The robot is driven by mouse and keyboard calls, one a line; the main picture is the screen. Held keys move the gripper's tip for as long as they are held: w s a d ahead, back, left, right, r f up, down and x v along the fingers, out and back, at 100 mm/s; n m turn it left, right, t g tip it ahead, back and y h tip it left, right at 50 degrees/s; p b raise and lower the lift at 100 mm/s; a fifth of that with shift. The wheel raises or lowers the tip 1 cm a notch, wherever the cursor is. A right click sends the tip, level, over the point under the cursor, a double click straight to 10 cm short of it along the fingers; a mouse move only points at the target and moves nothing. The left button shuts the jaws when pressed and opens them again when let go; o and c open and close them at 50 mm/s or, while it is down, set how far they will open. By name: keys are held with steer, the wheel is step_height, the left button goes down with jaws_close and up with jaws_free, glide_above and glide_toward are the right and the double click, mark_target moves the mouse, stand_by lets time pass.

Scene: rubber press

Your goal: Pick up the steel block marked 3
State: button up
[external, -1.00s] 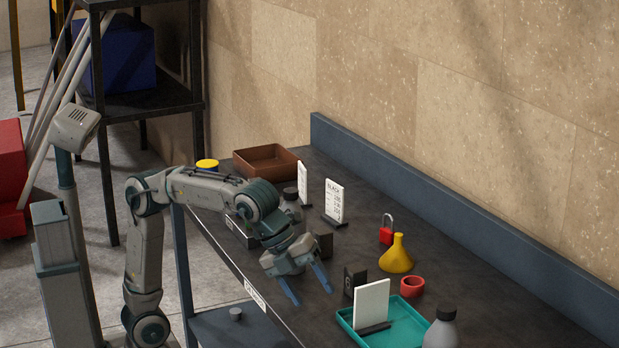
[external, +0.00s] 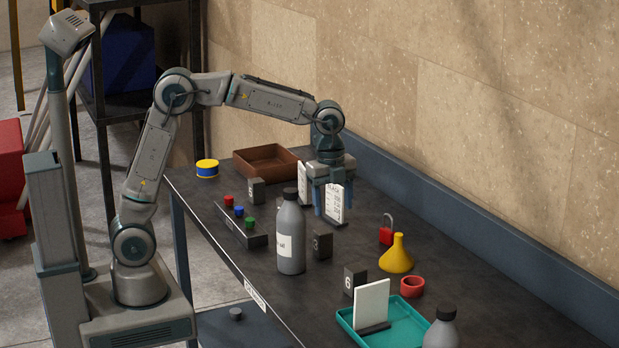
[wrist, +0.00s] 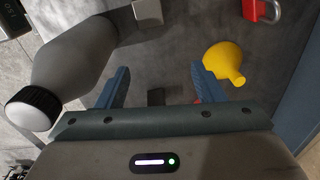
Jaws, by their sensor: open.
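The dark steel block marked 3 (external: 322,245) stands upright on the dark bench, just right of the grey bottle. My gripper (external: 334,212) is open and empty, pointing down above the bench, higher than the block and apart from it. In the wrist view its fingers (wrist: 160,88) are spread. A grey block at the top edge there (wrist: 148,12) looks like the block marked 3, but its number does not show. A similar block marked 6 (external: 354,281) stands nearer the teal tray. Another dark block (external: 256,190) stands farther back; its mark is hard to read.
The tall grey bottle (external: 291,240) stands close beside block 3. A white card (external: 335,203) is behind my fingers. A yellow funnel (external: 397,258), red padlock (external: 387,235), red ring (external: 412,287) and teal tray (external: 412,318) lie to the right. A button box (external: 240,228) is left.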

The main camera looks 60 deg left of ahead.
mark_target(323, 231)
steer(key=a+n+p, duration=0.1)
steer(key=a+p, duration=0.1)
steer(key=a, duration=0.2)
steer(key=shift+g, duration=0.4)
steer(key=f, duration=0.7)
steer(key=shift+w+a, duration=0.15)
steer(key=shift+w, duration=0.1)
steer(key=f, duration=0.3)
steer(key=f+p, duration=0.1)
steer(key=shift+s+a+f, duration=0.15)
steer(key=shift+s+f, duration=0.25)
steer(key=shift+f, duration=0.45)
steer(key=shift+w+r, duration=0.1)
jaws_close()
